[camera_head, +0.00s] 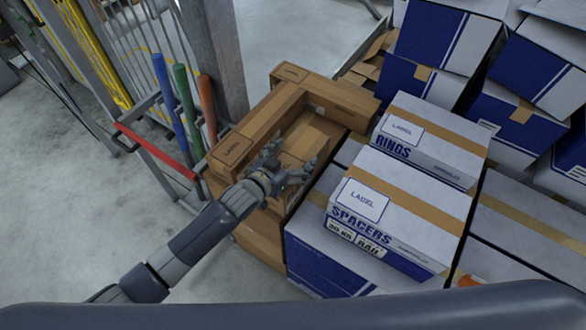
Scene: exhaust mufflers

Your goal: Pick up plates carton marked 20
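My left gripper (293,160) reaches in among brown cartons left of the middle, its fingers spread apart. A brown carton (314,136) lies just beyond and below the fingers; I cannot tell whether they touch it. Brown cartons with labels stand around it: a long one (340,98) behind and another (237,148) on the left. No carton shows a readable "plates" mark or a clear 20. A white and blue carton reads SPACERS (405,205), with smaller print that is hard to read. Another reads RINGS (437,128). My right gripper is not in view.
More white and blue cartons (450,38) are stacked at the back right. On the left stand a metal rack with a red bar (155,150) and upright blue, green and orange tubes (207,105), close to the brown cartons. The grey floor (60,220) at left is clear.

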